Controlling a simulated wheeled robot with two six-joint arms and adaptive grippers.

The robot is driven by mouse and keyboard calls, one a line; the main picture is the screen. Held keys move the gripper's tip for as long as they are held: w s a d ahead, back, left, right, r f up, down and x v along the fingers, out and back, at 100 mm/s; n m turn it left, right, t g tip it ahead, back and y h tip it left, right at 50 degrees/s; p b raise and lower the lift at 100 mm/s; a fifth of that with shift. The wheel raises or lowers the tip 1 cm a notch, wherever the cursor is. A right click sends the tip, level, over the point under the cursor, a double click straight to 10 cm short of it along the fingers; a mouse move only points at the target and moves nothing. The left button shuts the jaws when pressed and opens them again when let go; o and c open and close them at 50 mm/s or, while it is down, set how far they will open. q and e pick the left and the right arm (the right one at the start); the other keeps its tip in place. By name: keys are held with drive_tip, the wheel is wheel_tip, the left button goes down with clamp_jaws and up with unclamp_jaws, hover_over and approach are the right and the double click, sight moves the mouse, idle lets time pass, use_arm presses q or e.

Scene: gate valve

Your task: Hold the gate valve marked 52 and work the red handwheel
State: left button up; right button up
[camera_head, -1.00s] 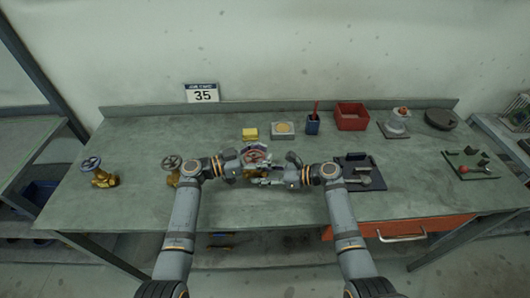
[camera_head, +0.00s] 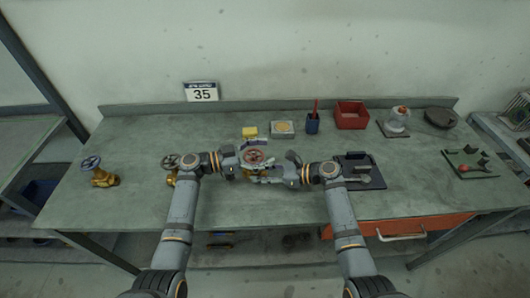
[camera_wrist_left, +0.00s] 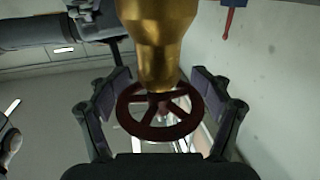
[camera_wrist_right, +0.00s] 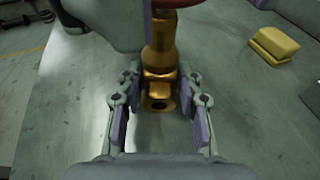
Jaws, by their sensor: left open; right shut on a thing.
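The brass gate valve with the red handwheel (camera_head: 256,156) is at the middle of the bench between my grippers; no 52 is readable on it. My left gripper (camera_head: 254,153) is open around the handwheel. In the left wrist view, the handwheel (camera_wrist_left: 160,134) lies between the spread fingers, with gaps at both sides, and the brass body (camera_wrist_left: 157,40) extends beyond it. My right gripper (camera_head: 268,174) is shut on the valve's lower body. In the right wrist view, the brass body (camera_wrist_right: 158,85) stands between the finger pads, and the wheel is mostly cut off at the top.
A valve with a blue-grey wheel (camera_head: 103,179) stands at the left. Another valve (camera_head: 171,162) is partly behind my left arm. A yellow block (camera_head: 249,132) and a box (camera_head: 283,129) sit behind; a dark tray (camera_head: 365,187) lies right. A wall sign (camera_head: 202,92) reads 35.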

use_arm(q)
wheel_tip(320, 180, up, 10)
drive_tip(key=shift+f, duration=0.15)
drive_tip(key=shift+o, duration=0.2)
